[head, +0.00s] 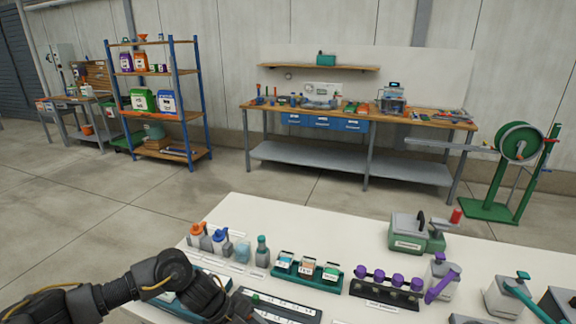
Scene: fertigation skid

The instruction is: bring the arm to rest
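My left arm (172,272), black with a yellow cable, comes in from the lower left. It bends down at the near left part of the white table (330,222) and runs out of the bottom edge of the head view. The gripper at its end does not show, so its fingers and anything in them are hidden. My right arm and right gripper are not in view.
Bottles (262,251), a green rack of jars (307,270), a black rack with purple knobs (385,286), a green device (417,234) and pump containers (505,296) crowd the table. A dark tray (278,308) lies near my arm. The table's back left is clear.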

